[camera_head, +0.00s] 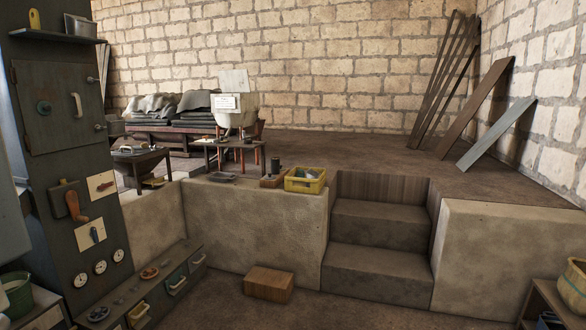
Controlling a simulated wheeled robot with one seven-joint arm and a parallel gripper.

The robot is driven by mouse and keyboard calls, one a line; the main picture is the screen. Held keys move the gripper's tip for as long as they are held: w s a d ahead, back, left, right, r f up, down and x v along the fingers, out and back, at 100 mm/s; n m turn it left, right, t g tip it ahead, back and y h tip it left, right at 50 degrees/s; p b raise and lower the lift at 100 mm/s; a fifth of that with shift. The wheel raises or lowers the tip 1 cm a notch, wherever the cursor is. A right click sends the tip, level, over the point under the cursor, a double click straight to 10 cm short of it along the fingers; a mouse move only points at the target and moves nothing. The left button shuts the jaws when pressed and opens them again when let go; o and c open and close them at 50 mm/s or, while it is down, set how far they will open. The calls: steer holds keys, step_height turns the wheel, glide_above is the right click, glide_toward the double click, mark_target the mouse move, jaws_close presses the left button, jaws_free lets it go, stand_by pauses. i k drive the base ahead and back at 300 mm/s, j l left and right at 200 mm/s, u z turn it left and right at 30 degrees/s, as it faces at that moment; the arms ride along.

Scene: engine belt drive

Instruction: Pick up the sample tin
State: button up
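A small dark upright cylinder (275,165) stands at the edge of the raised floor, at or on a low brown wooden block (270,182). It may be the sample tin, but it is too small to tell for sure. No other thing in view is clearly a tin. My gripper is not in view.
A yellow crate (305,181) sits right of the cylinder on the ledge. Steps (376,246) lead up to the raised floor. A wooden box (268,284) lies on the lower floor. A gauge panel (75,180) with drawers stands left; planks (480,110) lean at right.

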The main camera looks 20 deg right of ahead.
mark_target(275, 161)
steer(key=i+z, duration=0.15)
steer(key=i, duration=3.3)
steer(key=i+z, duration=0.45)
steer(key=i+j+z, duration=0.2)
steer(key=z, duration=0.2)
